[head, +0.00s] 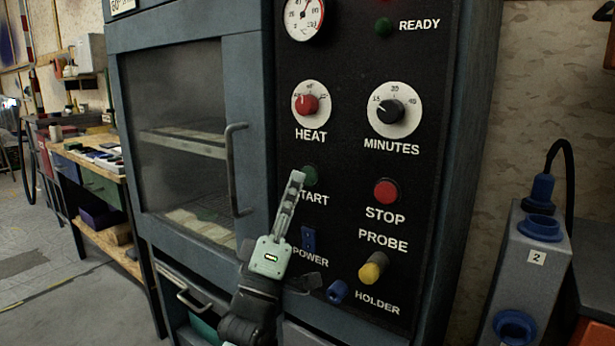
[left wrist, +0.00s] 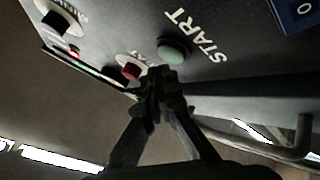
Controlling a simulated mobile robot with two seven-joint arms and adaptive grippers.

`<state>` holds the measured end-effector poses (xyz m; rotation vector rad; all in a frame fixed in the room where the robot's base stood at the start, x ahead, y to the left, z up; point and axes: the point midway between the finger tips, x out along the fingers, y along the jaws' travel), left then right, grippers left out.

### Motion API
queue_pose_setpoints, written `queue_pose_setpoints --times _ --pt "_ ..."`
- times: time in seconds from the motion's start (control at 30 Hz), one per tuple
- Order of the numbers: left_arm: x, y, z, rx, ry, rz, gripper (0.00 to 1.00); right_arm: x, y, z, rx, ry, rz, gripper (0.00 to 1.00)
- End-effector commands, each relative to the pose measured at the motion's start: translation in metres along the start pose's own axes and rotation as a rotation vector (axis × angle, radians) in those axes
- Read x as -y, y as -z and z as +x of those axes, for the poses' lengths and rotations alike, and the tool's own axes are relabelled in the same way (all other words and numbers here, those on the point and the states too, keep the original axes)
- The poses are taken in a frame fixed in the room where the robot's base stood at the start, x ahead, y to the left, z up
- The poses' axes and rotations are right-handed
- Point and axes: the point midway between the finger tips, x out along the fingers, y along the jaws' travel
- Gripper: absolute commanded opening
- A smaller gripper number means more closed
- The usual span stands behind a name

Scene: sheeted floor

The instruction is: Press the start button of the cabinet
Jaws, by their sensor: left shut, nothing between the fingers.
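The cabinet (head: 258,60) is dark blue-grey with a glass door and a black control panel. Its green start button (head: 310,175) sits above the START label, partly beside my left fingertips in the head view. The start button also shows in the left wrist view (left wrist: 173,49), just beyond the fingertips. My left gripper (head: 297,175) is shut and empty, its fingers pointing up toward the button. In the left wrist view the closed fingertips (left wrist: 156,76) are just below the button; I cannot tell whether they touch it. My right gripper is not in view.
The panel also holds a red stop button (head: 386,192), a heat knob (head: 307,104), a minutes knob (head: 394,110), a blue power switch (head: 308,238) and a yellow probe (head: 373,267). The door handle (head: 234,168) projects left of my gripper. A grey socketed box (head: 530,275) stands right.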

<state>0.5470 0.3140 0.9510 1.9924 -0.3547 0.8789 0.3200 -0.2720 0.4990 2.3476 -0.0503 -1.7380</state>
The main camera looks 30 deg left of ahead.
Motion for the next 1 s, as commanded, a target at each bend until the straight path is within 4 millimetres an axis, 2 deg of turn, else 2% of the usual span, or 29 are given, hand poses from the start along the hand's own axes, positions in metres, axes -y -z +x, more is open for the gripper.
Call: queue_pose_setpoints --times 1.0 --pt "0.0064 -0.0064 0.009 0.0 0.0 0.0 0.0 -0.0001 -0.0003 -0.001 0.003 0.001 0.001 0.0"
